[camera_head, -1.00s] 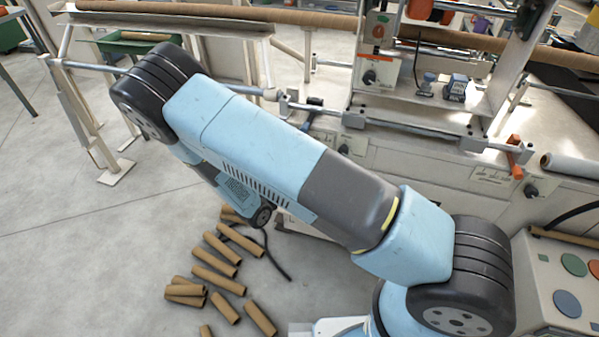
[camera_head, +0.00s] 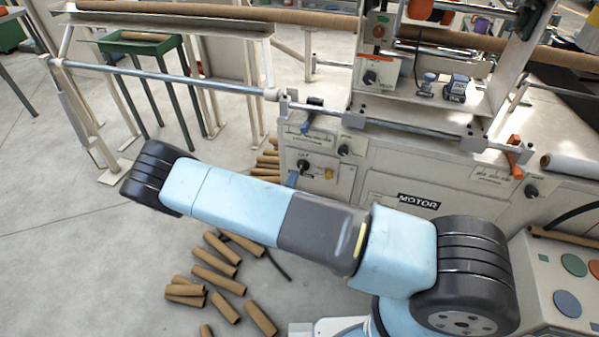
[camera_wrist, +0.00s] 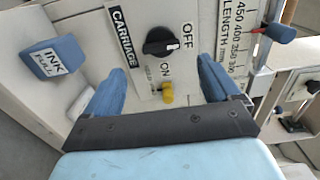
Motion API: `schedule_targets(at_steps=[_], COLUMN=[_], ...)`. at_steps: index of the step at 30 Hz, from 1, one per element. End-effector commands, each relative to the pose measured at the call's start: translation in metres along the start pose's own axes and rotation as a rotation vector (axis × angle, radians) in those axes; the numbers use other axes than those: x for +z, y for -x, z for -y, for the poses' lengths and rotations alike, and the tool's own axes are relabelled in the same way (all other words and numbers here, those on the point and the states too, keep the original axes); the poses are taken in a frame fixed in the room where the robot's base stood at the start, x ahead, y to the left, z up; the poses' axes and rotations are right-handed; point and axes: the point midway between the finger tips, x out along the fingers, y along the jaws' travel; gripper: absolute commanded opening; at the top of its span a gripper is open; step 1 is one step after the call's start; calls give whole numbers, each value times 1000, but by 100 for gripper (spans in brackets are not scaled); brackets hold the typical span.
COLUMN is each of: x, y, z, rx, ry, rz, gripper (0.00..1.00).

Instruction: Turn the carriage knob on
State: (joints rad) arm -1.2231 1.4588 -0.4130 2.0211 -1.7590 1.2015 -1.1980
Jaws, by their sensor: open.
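The carriage knob (camera_wrist: 158,42) is a black rotary knob on a pale panel. In the wrist view its white pointer mark faces the OFF label, with ON printed below. The CARRIAGE label (camera_wrist: 124,38) is beside it. A dark knob (camera_head: 303,163) beside a yellow part on the machine front in the head view appears to be the same one. My gripper (camera_wrist: 160,70) is open, with its two blue fingers apart on either side of the knob's position in the picture. Nothing is between them in their grip. Whether they reach the panel is unclear. My forearm hides most of the gripper in the head view.
A yellow button (camera_wrist: 167,92) is close to the knob. A blue INK FULL block (camera_wrist: 56,60) sits to the left and a length scale with a blue lever (camera_wrist: 270,33) to the right. Cardboard tubes (camera_head: 220,275) lie on the floor. A control box (camera_head: 560,270) stands at right.

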Motion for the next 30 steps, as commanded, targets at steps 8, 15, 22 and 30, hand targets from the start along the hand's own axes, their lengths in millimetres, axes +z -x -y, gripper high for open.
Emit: schedule_targets(at_steps=[8, 15, 22, 30], x=[-1, -1, -1, 0], y=[-49, -76, -82, -82], z=[0, 0, 0, 0], rx=[-1, 0, 0, 0], ry=[0, -1, 0, -1], rz=[-2, -2, -2, -1], gripper=[89, 89, 89, 82])
